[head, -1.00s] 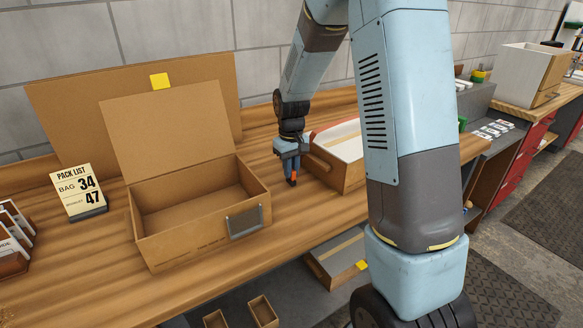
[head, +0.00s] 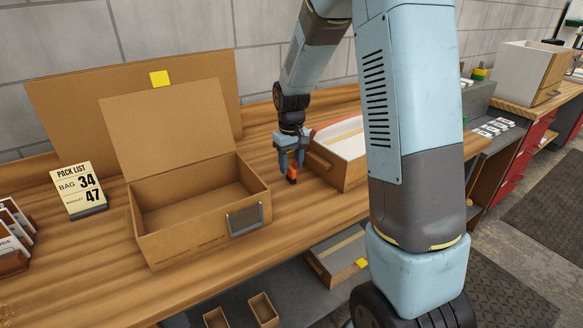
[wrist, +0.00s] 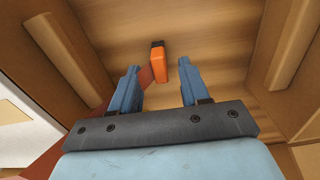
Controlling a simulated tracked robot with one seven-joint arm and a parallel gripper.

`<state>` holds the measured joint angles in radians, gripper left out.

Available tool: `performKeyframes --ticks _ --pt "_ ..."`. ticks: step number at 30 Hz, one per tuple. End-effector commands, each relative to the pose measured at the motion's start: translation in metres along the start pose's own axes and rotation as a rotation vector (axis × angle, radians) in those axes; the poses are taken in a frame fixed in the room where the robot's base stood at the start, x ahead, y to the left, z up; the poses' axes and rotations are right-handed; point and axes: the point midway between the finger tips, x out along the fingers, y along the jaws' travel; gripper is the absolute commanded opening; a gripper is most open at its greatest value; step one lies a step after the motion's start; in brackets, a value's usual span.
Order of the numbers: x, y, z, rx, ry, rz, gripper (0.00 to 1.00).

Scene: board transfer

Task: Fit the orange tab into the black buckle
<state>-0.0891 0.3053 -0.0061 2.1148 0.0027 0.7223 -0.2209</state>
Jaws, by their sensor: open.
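The orange tab (wrist: 158,68) lies on the wooden bench between the fingers of my gripper (wrist: 158,64), with a gap on both sides. A small black piece, apparently the black buckle (wrist: 157,43), shows at the tab's far end and meets it; how deep the tab sits in it cannot be told. A reddish strap (wrist: 146,76) runs from beside the tab to the lower left. In the head view my gripper (head: 291,170) points down, open, around the orange tab (head: 292,173).
An open cardboard box (head: 190,238) with a grey plate stands left of my gripper. A white-lined wooden box (head: 345,172) with a handle stands close on the right. A pack list card (head: 78,190) stands at the far left. The bench between the boxes is narrow.

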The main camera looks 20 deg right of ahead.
Motion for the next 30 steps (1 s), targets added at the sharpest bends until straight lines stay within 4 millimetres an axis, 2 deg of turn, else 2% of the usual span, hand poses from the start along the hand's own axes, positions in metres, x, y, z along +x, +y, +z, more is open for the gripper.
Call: performKeyframes --ticks 9,16,22,30 --pt "-0.063 0.0 -0.001 0.0 0.004 0.001 0.45" --pt "-0.101 0.001 -0.001 0.0 0.003 0.001 0.45" --pt "-0.117 0.0 0.0 0.0 0.0 0.0 0.45" --pt "-0.12 0.001 0.0 0.001 0.0 0.0 0.45"
